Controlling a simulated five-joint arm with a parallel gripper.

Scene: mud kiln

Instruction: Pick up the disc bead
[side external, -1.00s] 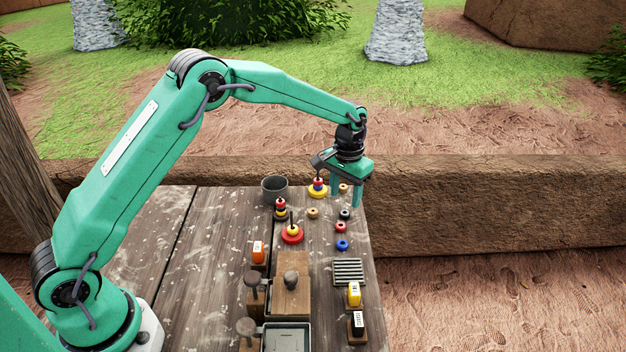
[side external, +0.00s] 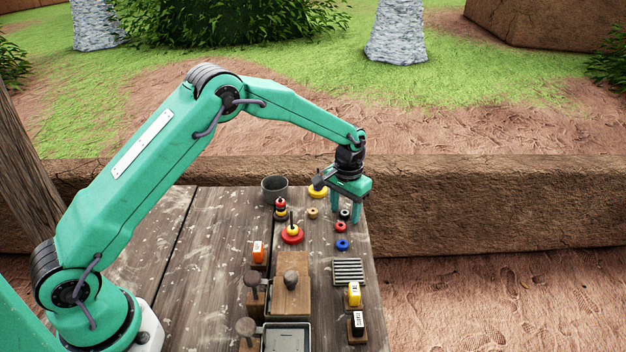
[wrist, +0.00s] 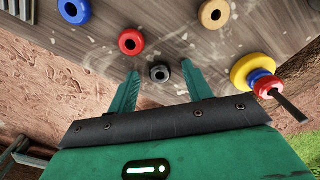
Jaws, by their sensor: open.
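Several ring-shaped beads lie loose on the table; I cannot tell which one the task calls the disc bead. A black bead (wrist: 160,73) lies between my fingertips in the wrist view, and it shows by the fingers in the side view (side external: 345,214). A red bead (side external: 340,227), a blue bead (side external: 342,245) and a tan bead (side external: 312,213) lie nearby. My gripper (side external: 346,219) is open and points down, low over the black bead. Whether the fingers touch the table is unclear.
Stacked rings on pegs stand left of my gripper: a yellow-based stack (side external: 318,191), a red-based stack (side external: 292,235) and a small dark-based stack (side external: 280,208). A grey cup (side external: 274,188) stands behind. A slatted rack (side external: 348,271) lies nearer. The table's right edge is close.

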